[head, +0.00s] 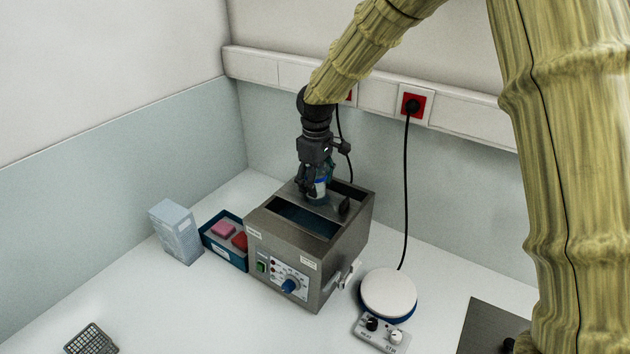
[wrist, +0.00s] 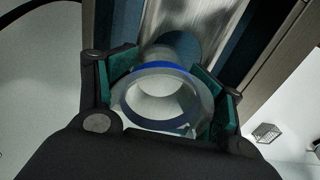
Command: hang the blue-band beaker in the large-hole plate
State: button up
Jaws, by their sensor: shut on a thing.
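The blue-band beaker (head: 320,188) is clear, with a blue ring near its rim. My gripper (head: 317,183) is shut on it, above the open top of the grey metal bath (head: 330,262). In the wrist view the green pads of my gripper (wrist: 167,79) press the beaker (wrist: 165,70) from both sides, and I look into its open mouth. A metal plate (wrist: 190,14) with a large round hole lies beyond and below it. The beaker overlaps the near part of that hole. How deep its lower end sits is hidden.
Left of the bath stand a blue tray (head: 223,256) with pink and red blocks and a pale box (head: 176,232). A stirrer with a white round top (head: 389,292) is at right. A small grid rack (head: 91,341) lies front left. A black cable (head: 405,190) hangs behind.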

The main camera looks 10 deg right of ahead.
aim_at(319, 195)
jog(key=shift+s+f, duration=0.6)
jog(key=shift+f, duration=0.05)
jog(key=shift+s+d+r, duration=0.1)
jog(key=shift+s+r, duration=0.05)
jog(key=shift+s, duration=0.65)
jog(key=shift+s+f, duration=0.15)
jog(key=shift+f, duration=0.15)
jog(key=shift+c, duration=0.6)
jog(key=shift+s, duration=0.15)
jog(key=shift+f, duration=0.15)
jog(key=shift+c, duration=0.5)
jog(key=shift+f, duration=0.1)
jog(key=shift+c, duration=0.7)
jog(key=shift+p, duration=0.35)
